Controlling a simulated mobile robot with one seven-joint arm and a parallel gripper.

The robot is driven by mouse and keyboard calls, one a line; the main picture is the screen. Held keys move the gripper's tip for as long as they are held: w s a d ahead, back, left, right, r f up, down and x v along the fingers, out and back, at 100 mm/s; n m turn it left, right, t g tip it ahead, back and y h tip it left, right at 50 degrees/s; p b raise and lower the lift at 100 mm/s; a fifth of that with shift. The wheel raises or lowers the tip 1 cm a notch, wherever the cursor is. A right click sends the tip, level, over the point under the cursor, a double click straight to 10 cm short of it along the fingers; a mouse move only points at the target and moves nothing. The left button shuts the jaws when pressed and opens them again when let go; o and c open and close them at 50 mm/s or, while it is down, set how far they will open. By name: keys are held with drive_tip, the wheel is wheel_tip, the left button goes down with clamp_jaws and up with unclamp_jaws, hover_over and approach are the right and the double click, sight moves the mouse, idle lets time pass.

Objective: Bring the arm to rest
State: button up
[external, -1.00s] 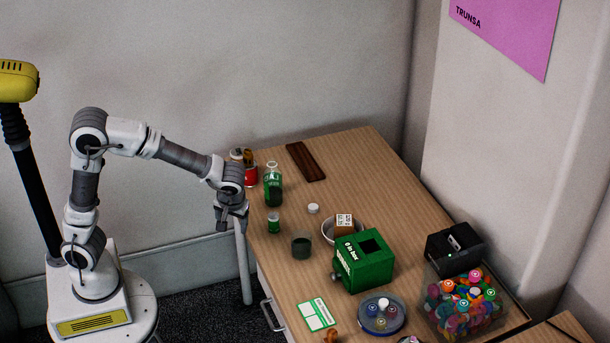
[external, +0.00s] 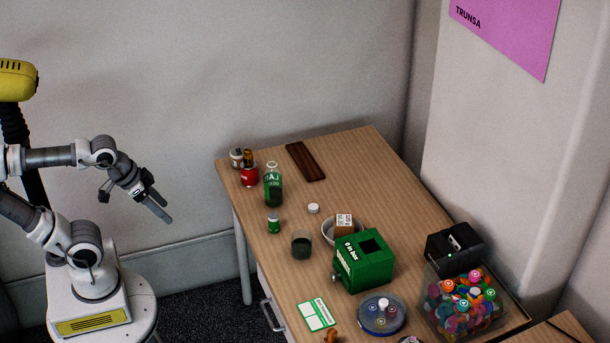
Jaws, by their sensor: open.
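My gripper (external: 160,207) is in the left part of the external view, in the air to the left of the wooden table (external: 400,195) and apart from it. It is open and empty, with its fingers pointing down and to the right. My arm is folded back over my base, and its elbow reaches the picture's left edge, where part of it is cut off.
The table holds a green bottle (external: 273,185), a red can (external: 249,175), a dark glass (external: 302,245), a green box (external: 364,260), a black device (external: 455,249) and a clear bin of colourful pieces (external: 466,305). Between my gripper and the table is free room.

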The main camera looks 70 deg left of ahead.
wheel_tip(320, 180, up, 18)
drive_tip(key=p, duration=1.5)
drive_tip(key=shift+w+f, duration=0.15)
drive_tip(key=shift+f, duration=0.1)
